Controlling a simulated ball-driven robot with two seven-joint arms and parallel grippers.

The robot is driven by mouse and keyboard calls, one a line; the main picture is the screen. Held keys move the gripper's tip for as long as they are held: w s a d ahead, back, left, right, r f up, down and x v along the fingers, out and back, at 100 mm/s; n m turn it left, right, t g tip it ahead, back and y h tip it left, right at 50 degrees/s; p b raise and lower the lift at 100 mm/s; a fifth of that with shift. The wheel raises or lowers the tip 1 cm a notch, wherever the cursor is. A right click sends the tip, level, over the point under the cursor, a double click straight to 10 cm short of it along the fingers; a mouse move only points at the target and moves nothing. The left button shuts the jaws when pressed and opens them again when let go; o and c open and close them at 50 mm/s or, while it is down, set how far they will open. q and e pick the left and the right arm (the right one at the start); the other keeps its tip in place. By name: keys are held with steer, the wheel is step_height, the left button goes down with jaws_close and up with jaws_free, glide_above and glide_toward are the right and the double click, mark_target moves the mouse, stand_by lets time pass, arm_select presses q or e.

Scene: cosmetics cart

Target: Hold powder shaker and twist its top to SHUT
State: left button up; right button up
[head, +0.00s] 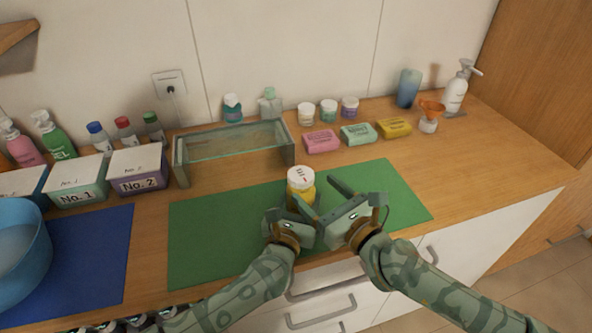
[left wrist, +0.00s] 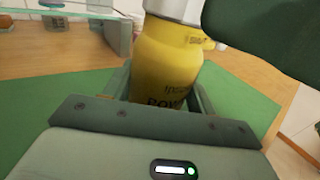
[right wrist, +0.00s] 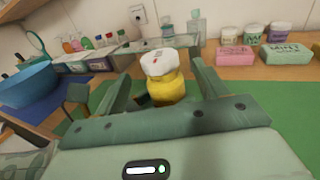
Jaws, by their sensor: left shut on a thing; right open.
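The powder shaker (head: 301,183) has a yellow body and a white top with a small red mark. It stands upright over the green mat (head: 205,225). My left gripper (head: 291,208) is shut on its yellow body, which fills the middle of the left wrist view (left wrist: 165,65). My right gripper (head: 324,199) is open, just right of the shaker and apart from the top. In the right wrist view the white top (right wrist: 160,62) shows beyond and between the open fingers. The shaker's base is hidden behind my left gripper in the head view.
A glass-sided box (head: 235,150) stands behind the mat. Pink, mint and yellow soap packs (head: 358,134) and small jars (head: 328,111) stand at the back right. Labelled boxes (head: 138,170) and a blue basin (head: 20,255) are at left. The mat's right part is clear.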

mark_target(295, 168)
steer(key=x, duration=0.8)
steer(key=shift+a, duration=0.15)
steer(key=c, duration=1)
steer(key=shift+w+m+t+h, duration=0.1)
steer(key=shift+m+t+h, duration=0.65)
steer(key=shift+h, duration=0.25)
steer(key=o, duration=1)
